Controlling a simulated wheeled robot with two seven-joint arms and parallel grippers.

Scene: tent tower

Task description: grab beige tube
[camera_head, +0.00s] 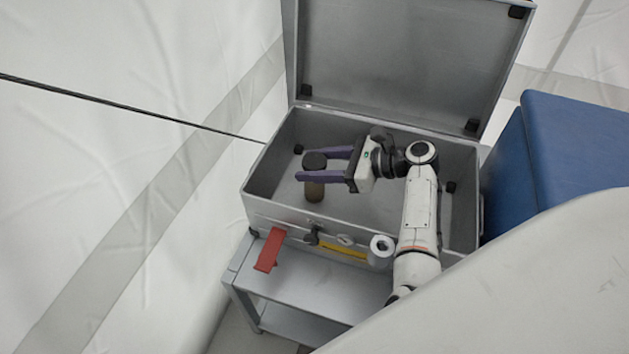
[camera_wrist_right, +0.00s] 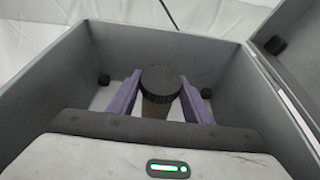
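The beige tube (camera_head: 315,190) with a dark ribbed cap stands upright inside the open grey case, at its left part. In the right wrist view the tube (camera_wrist_right: 157,112) is in the middle, its black cap toward the camera. My right gripper (camera_head: 312,168) reaches into the case from the right. Its two purple fingers are spread on either side of the tube; in the right wrist view gaps show between the tube and both fingers (camera_wrist_right: 160,97). The tube's lower part is partly hidden by the near finger. My left gripper is in neither view.
The grey case (camera_head: 268,208) has its lid (camera_head: 405,55) raised at the back. It sits on a grey cart (camera_head: 300,295), with a red object (camera_head: 268,250) and a white roll (camera_head: 381,250) at its front. A blue box (camera_head: 570,150) stands to the right.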

